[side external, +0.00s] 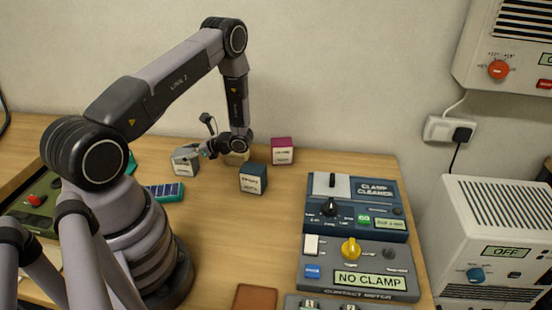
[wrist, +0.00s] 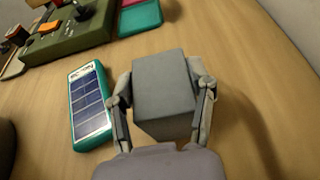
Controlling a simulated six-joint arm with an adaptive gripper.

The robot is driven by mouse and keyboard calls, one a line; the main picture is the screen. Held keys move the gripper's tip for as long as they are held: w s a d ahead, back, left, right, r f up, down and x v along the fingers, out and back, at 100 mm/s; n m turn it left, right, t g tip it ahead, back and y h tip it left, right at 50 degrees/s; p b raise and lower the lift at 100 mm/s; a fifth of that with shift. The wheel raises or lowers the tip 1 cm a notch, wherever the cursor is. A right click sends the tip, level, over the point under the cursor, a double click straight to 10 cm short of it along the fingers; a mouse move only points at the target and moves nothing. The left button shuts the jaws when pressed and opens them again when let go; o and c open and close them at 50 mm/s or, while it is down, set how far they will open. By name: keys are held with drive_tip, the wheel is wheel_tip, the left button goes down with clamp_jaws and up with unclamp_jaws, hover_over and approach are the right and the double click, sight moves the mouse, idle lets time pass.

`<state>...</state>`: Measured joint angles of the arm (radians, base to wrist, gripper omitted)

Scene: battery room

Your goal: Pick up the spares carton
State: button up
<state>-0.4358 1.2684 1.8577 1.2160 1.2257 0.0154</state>
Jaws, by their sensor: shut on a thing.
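A grey carton (wrist: 165,95) sits between the two fingers of my gripper (wrist: 162,98) in the wrist view, with a finger against each side. In the side external view my gripper (side external: 207,150) reaches in from the right to the same grey carton (side external: 186,162). The carton has a pale label on its front, too small to read, so I cannot tell whether it is the spares carton. I cannot tell whether it is clear of the table.
A small solar panel (wrist: 90,104) lies left of the grey carton. The clamp cleaner (side external: 375,190) and contact meter (side external: 345,262) stand front right.

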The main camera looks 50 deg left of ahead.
drive_tip(key=c, duration=0.3)
drive_tip(key=shift+c, duration=0.2)
